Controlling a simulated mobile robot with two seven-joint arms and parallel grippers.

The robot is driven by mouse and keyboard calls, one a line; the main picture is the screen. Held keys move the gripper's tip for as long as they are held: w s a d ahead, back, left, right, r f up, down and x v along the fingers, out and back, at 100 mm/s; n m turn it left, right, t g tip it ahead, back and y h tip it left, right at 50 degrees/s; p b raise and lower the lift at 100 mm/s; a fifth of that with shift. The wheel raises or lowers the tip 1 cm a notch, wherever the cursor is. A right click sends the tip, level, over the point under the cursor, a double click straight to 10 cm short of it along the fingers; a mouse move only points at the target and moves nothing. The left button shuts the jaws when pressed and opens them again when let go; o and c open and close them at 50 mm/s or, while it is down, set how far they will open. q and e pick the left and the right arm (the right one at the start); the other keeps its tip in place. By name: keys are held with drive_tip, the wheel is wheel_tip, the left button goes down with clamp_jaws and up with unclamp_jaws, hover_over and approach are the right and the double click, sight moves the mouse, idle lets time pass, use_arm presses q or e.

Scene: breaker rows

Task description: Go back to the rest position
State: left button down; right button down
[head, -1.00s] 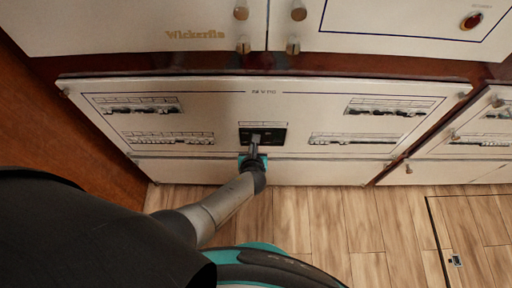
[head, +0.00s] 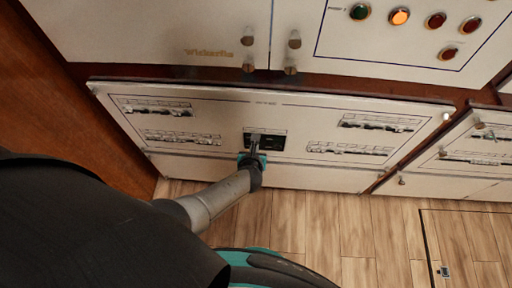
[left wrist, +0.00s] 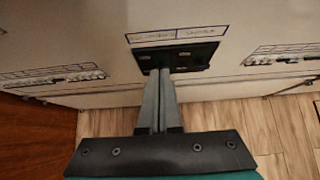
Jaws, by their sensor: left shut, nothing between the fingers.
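My left gripper (head: 255,146) is in front of the white breaker panel (head: 285,178), at the black switch plate (head: 271,141) in its middle. In the left wrist view the gripper (left wrist: 161,74) has its fingers together, with nothing seen between them. The fingertips overlap the lower edge of the black plate (left wrist: 200,56); I cannot tell whether they touch it. My right gripper is in neither view.
Rows of breakers (head: 349,150) lie on both sides of the plate. Above is a white cabinet with knobs (head: 294,40) and coloured lamps (head: 400,16). A brown wooden wall (head: 50,100) stands at left. The wooden floor (head: 320,225) is clear at the lower right.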

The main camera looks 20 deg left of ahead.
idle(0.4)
use_arm(q)
drive_tip(key=s+f+n+g+h, duration=0.1)
drive_tip(key=s+f+n, duration=0.4)
drive_tip(key=s+n, duration=0.5)
drive_tip(key=s+a+f+n+g+h, duration=0.1)
drive_tip(key=s+f+n+g, duration=0.3)
drive_tip(key=s+n, duration=0.6)
drive_tip(key=s+a+f+n+g, duration=0.1)
drive_tip(key=s+f+n+g, duration=0.2)
drive_tip(key=s, duration=1.5)
wheel_tip(320, 180, down, 3)
drive_tip(key=n, duration=0.7)
drive_tip(key=shift+s+a+h, duration=0.15)
drive_tip(key=shift+h, duration=0.25)
drive_tip(key=shift+f, duration=0.1)
